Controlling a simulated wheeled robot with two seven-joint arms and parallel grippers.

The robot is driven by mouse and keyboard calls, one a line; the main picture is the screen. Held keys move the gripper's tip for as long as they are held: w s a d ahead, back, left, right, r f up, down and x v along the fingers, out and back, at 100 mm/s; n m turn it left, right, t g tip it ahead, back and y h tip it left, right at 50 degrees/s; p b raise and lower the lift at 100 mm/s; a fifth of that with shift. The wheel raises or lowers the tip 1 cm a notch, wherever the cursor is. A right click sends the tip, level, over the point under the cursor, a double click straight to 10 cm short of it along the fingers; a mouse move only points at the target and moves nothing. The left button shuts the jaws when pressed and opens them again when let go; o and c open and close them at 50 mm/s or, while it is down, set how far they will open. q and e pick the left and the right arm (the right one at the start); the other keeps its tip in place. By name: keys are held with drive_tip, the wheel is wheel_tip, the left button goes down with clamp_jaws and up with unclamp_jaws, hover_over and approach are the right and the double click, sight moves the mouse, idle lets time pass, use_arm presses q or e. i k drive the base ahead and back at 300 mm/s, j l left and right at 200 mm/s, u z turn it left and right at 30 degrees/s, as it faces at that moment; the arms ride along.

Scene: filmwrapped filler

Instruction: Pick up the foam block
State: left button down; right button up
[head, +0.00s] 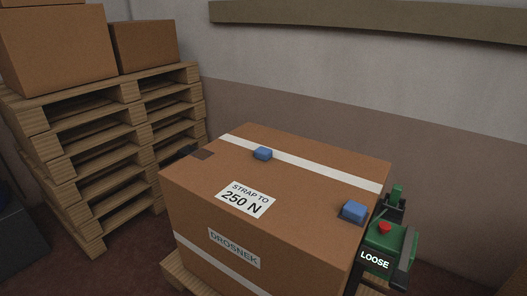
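Neither of my grippers can be made out in the head view.
A green device with a red knob (385,227) and the word "LOOSE" stands at the box's right side. The box sits on a wooden pallet (178,270). Stacked pallets (120,130) with cartons stand at left. A wall is behind; most of the box top is clear.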

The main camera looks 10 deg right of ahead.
sight(262, 154)
drive_tip(key=i+j+z, duration=0.15)
drive_tip(key=j, duration=0.2)
drive_tip(key=i+j+z, duration=0.25)
drive_tip(key=i+j, duration=0.15)
drive_tip(key=j, duration=0.3)
drive_tip(key=i+j+z, duration=0.15)
drive_tip(key=j, duration=0.25)
drive_tip(key=i+j+z, duration=0.15)
drive_tip(key=j, duration=0.25)
drive_tip(key=k, duration=0.05)
